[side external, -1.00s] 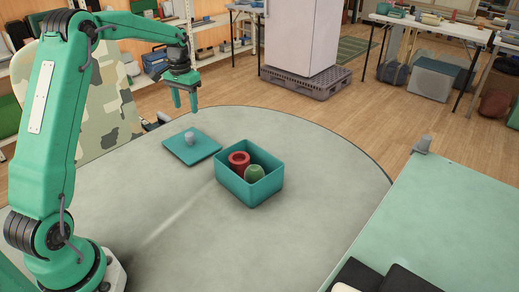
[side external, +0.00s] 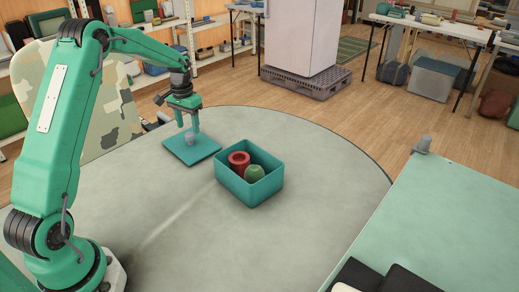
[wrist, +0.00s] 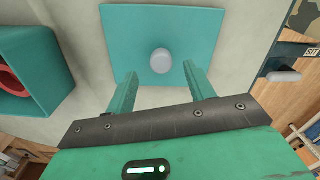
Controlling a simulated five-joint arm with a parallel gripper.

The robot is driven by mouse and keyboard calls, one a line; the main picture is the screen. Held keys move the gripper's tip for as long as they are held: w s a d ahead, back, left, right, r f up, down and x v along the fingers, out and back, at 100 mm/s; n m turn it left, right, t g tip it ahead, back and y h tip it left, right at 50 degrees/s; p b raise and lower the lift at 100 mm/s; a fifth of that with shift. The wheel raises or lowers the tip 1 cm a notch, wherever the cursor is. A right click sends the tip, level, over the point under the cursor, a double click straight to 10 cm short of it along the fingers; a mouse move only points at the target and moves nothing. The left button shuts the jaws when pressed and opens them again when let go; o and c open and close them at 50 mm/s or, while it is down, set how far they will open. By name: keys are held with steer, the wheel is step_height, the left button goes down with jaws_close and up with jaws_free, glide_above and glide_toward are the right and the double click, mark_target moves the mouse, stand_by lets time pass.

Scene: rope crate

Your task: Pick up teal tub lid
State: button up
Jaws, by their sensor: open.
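The teal tub lid (side external: 201,151) is a flat square plate lying on the round grey table. It has a grey knob (side external: 189,139) at its middle. My gripper (side external: 188,122) is open and points down just above the lid, its two fingers close around the knob's height. In the wrist view, the lid (wrist: 180,25) lies past my open fingertips (wrist: 159,70), and the pale round knob (wrist: 162,60) shows between them. Whether the fingers touch the knob I cannot tell.
The open teal tub (side external: 246,190) stands to the right of the lid. It holds a red ring-shaped thing (side external: 239,160) and a green rounded thing (side external: 254,173). The front of the round table (side external: 200,240) is clear.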

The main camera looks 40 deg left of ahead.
mark_target(189, 134)
steer(key=shift+f, duration=0.1)
steer(key=shift+a+f, duration=0.1)
steer(key=shift+f, duration=2.4)
steer(key=shift+c, duration=0.2)
jaws_close()
steer(key=shift+r, duration=0.1)
steer(key=shift+r, duration=0.4)
step_height(189, 134, up, 3)
steer(key=shift+w+r, duration=0.1)
steer(key=s+d+r, duration=0.1)
steer(key=d+r, duration=0.6)
steer(key=d, duration=0.4)
steer(key=shift+d, duration=0.35)
